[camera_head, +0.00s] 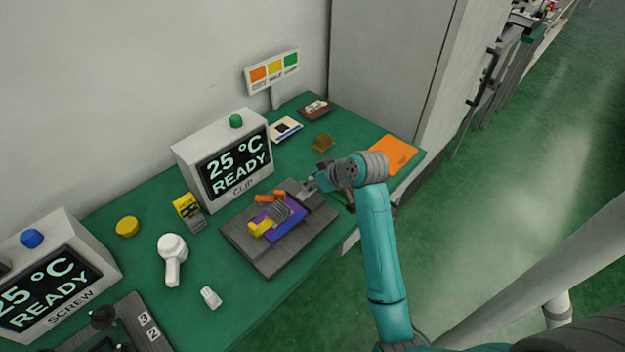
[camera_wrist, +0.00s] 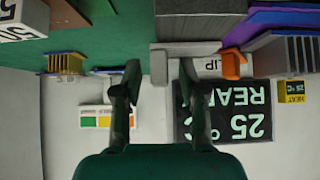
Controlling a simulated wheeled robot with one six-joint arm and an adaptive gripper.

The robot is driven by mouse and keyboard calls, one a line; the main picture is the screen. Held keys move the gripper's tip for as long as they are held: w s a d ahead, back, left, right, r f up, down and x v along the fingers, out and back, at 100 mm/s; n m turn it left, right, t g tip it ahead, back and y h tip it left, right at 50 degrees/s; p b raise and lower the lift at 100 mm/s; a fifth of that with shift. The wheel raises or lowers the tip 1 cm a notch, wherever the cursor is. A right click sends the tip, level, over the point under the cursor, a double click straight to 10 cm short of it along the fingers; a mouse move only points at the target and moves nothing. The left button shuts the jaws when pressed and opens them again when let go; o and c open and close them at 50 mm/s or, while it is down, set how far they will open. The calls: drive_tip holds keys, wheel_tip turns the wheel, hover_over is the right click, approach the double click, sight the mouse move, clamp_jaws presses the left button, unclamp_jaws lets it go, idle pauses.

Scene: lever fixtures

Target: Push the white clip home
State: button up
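The clip fixture is a dark grey plate (camera_head: 262,258) bearing a purple block (camera_head: 292,232), ribbed grey fins, a yellow part and an orange lever (camera_head: 268,197). A pale grey L-shaped piece (camera_wrist: 159,68) lies ahead of my gripper (camera_wrist: 160,72); I cannot tell whether it is the white clip. My fingers stand apart on either side of its stub, with gaps visible. In the head view my gripper (camera_head: 314,182) is at the plate's far right end, its tips partly hidden. The orange lever also shows right of the fingers in the wrist view (camera_wrist: 234,64).
A display box (camera_head: 222,158) reading "25 °C READY" stands behind the plate. A white knobbed tool (camera_head: 172,258) and a small white piece (camera_head: 210,297) lie on the green table to the left.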

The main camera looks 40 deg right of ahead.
clamp_jaws()
drive_tip(key=shift+a, duration=0.1)
drive_tip(key=shift+a, duration=2.45)
drive_tip(key=shift+o, duration=0.4)
unclamp_jaws()
drive_tip(key=shift+s+a, duration=0.1)
